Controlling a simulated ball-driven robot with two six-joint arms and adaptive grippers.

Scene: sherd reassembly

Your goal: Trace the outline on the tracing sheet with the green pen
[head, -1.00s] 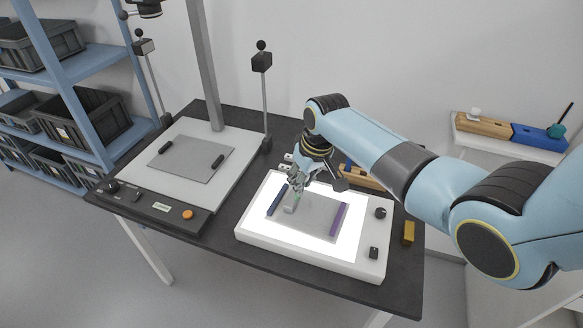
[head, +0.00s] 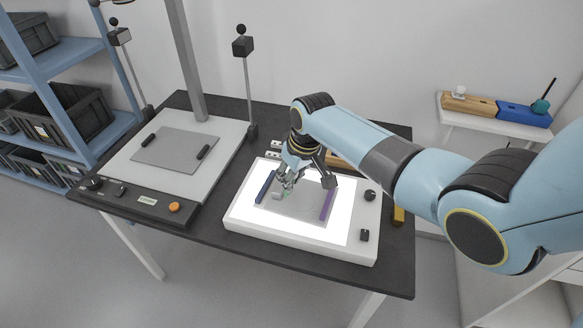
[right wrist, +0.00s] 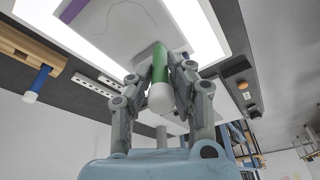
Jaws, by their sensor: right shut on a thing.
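My right gripper (head: 284,186) is over the left part of the tracing sheet (head: 300,204), which lies on a lit white light box (head: 240,215). In the right wrist view my right gripper (right wrist: 160,84) is shut on the green pen (right wrist: 160,66), whose pale end faces the camera. The pen's tip points toward the sheet; whether it touches is hidden. A thin outline (right wrist: 112,12) shows on the sheet in the right wrist view. My left gripper is not in view.
A copy stand (head: 120,172) with a grey plate (head: 175,148) stands left of the light box. A yellow block (head: 398,216) is at the table's right edge. A wooden rack (head: 340,162) sits behind the light box. Shelves with dark bins (head: 65,115) are at left.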

